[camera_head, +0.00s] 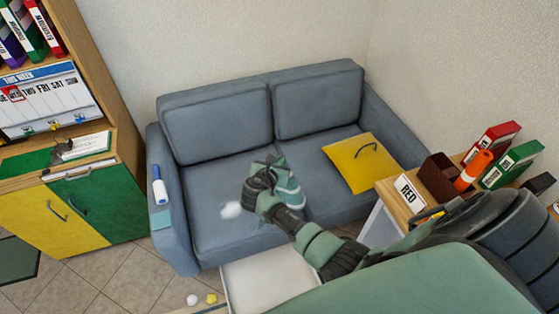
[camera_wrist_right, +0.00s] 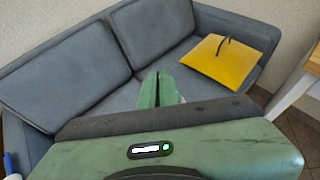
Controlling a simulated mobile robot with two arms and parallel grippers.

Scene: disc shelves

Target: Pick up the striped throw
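I cannot make out a striped throw in either view. The grey-blue sofa (camera_head: 215,185) stands against the wall, and its seat also shows in the right wrist view (camera_wrist_right: 130,92). My right gripper (camera_head: 268,163) reaches over the middle of the sofa seat. In the right wrist view its green fingers (camera_wrist_right: 160,88) are side by side, and I see nothing between them. My arm and hand hide part of the seat. A small teal patch (camera_head: 160,217) lies on the sofa's left arm; I cannot tell what it is. My left gripper is not in view.
A yellow folder or bag (camera_head: 360,165) lies on the right seat. A blue-and-white marker (camera_head: 159,186) is at the left armrest. A small white lump (camera_head: 231,210) shows on the seat front. A desk (camera_head: 392,195) with binders stands right, a cabinet (camera_head: 60,222) left.

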